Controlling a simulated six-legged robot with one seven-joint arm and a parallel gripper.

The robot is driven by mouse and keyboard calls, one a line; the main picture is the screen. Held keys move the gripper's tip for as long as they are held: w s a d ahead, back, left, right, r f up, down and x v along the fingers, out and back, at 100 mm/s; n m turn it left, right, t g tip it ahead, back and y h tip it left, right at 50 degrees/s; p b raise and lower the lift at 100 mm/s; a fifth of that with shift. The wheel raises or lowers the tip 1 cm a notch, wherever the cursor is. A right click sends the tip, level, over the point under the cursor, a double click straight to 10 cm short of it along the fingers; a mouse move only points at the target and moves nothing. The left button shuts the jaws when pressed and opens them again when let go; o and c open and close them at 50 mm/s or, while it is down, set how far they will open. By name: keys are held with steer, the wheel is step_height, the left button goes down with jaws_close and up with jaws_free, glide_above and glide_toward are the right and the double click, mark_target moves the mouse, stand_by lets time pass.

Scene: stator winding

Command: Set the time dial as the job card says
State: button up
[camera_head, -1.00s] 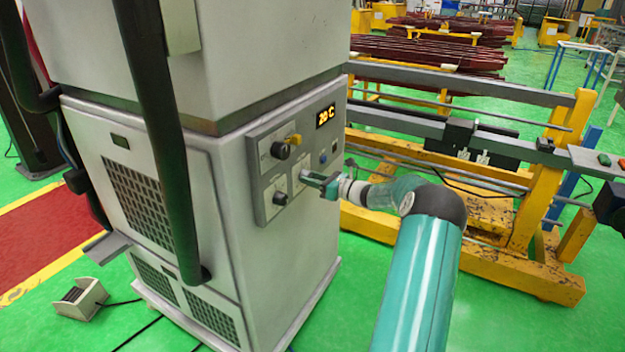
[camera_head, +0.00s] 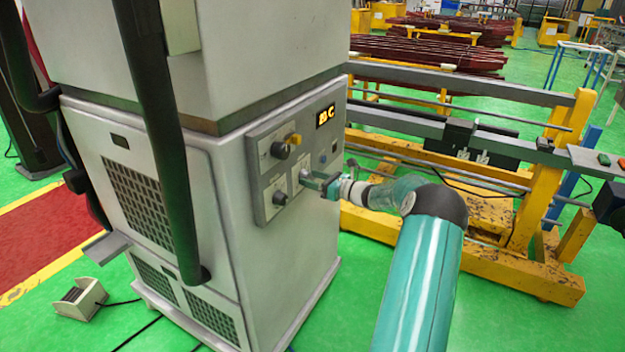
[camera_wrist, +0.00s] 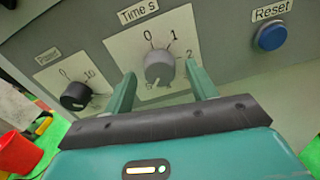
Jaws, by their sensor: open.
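The time dial (camera_wrist: 158,66) is a grey knob on a white plate marked "Time s", with 0, 1, 2 and a lower 5 readable around it. My gripper (camera_wrist: 161,72) is open, with one finger to the left and one to the right of the dial. I cannot tell whether either finger touches it. The dial's pointer is too unclear to read. No job card is readable.
A black Power knob (camera_wrist: 75,96) lies left of the dial, and a blue Reset button (camera_wrist: 271,36) lies right. A yellow-framed bench (camera_head: 545,190) stands to the right.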

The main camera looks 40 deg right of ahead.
steer(key=v, duration=1.3)
steer(key=shift+s, duration=0.2)
steer(key=w+a+r+n+g+y, duration=0.15)
steer(key=a+n+g, duration=0.3)
steer(key=a, duration=0.55)
steer(key=a+r+n+g, duration=0.3)
steer(key=a+n, duration=0.2)
steer(key=a, duration=0.6)
steer(key=a+r+n+g, duration=0.3)
steer(key=a+n, duration=0.2)
steer(key=a, duration=0.5)
steer(key=s+a+r+n+g+h, duration=0.35)
steer(key=s+a+n, duration=0.6)
steer(key=a, duration=0.35)
steer(key=s+a+r+n+t+h, duration=0.1)
steer(key=s+a+n+h, duration=0.3)
steer(key=s+n, duration=0.5)
steer(key=s+t, duration=0.1)
steer(key=s, duration=0.3)
steer(key=shift+s+n+t, duration=0.2)
steer(key=shift+n+t, duration=0.1)
steer(key=shift+a, duration=0.15)
